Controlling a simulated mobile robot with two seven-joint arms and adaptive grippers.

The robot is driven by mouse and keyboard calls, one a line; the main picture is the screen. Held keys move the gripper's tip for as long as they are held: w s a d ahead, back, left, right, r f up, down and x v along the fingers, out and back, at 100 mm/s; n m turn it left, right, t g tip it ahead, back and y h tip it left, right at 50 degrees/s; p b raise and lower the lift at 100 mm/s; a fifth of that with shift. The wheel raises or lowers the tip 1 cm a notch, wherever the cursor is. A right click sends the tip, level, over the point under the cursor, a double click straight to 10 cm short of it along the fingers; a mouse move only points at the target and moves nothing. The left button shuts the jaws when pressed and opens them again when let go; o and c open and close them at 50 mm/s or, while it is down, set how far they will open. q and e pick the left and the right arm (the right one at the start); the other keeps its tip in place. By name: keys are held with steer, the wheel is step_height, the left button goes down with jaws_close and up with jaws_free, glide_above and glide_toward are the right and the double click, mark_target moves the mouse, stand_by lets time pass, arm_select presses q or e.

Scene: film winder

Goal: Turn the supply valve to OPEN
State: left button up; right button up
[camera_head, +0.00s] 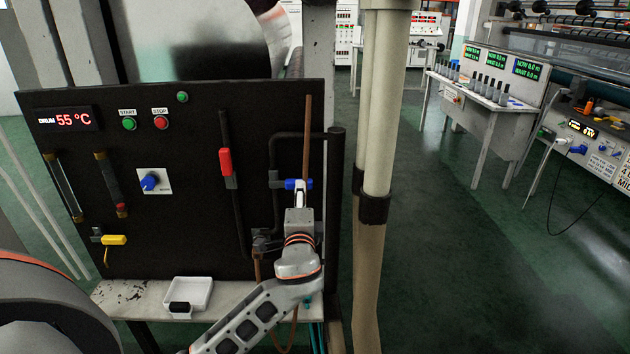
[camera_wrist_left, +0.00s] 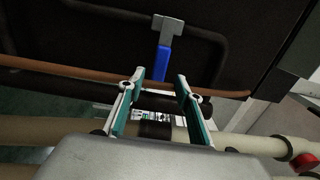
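A blue lever handle (camera_head: 292,184) sits crosswise on a dark pipe at the right of the black panel, pointing toward a brown pipe. My left gripper (camera_head: 299,190) is in front of this handle. In the left wrist view the blue handle (camera_wrist_left: 163,62) and its grey fitting lie just beyond the fingertips, in line with the gap. The left gripper (camera_wrist_left: 160,77) is open there, and I see no finger clearly touching the handle. A red-handled valve (camera_head: 226,163) stands to the left. I read no label naming the supply valve. My right gripper is not in view.
The panel (camera_head: 190,130) also carries a blue knob (camera_head: 150,182) and a yellow handle (camera_head: 114,240). The brown pipe (camera_wrist_left: 60,70) runs close by the fingers. Thick pale pipes (camera_head: 378,110) stand right of the panel. A white tray (camera_head: 198,292) sits on the ledge below.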

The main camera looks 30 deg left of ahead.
mark_target(291, 184)
arm_select(q)
steer(key=x, duration=0.7)
steer(key=shift+a+f, duration=0.1)
jaws_close()
